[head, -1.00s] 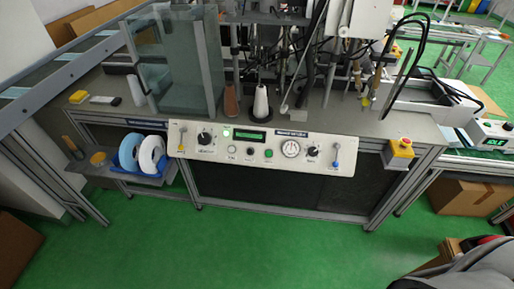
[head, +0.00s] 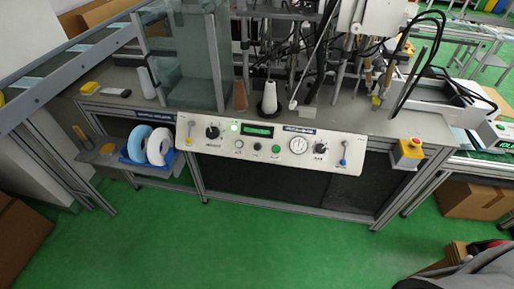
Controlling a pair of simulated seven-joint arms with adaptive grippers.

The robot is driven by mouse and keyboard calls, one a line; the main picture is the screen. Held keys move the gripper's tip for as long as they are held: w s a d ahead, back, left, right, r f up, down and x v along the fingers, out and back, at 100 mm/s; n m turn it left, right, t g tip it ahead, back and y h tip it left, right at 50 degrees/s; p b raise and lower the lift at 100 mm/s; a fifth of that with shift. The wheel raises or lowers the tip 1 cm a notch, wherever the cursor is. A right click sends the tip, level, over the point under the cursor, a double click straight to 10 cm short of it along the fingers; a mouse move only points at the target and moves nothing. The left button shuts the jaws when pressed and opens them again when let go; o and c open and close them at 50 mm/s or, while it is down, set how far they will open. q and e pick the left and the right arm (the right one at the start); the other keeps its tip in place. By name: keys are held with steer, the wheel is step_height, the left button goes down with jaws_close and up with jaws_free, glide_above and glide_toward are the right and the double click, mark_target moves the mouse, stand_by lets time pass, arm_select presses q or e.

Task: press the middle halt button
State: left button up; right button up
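A white control panel (head: 220,145) runs along the front edge of the machine bench in the head view. It has a lit green display (head: 258,131), dark knobs, a round dial (head: 298,145) and a row of small buttons. The middle small button (head: 257,147) in that row looks dark; its label is too small to read. A yellow box with a red push button on top (head: 408,150) is mounted at the bench's right front corner. Neither of my grippers is in view, and nothing touches the panel or the yellow box.
Cardboard boxes (head: 468,199) stand under the bench at right. The green floor (head: 240,235) in front is clear. A dark grey shape fills the lower right corner.

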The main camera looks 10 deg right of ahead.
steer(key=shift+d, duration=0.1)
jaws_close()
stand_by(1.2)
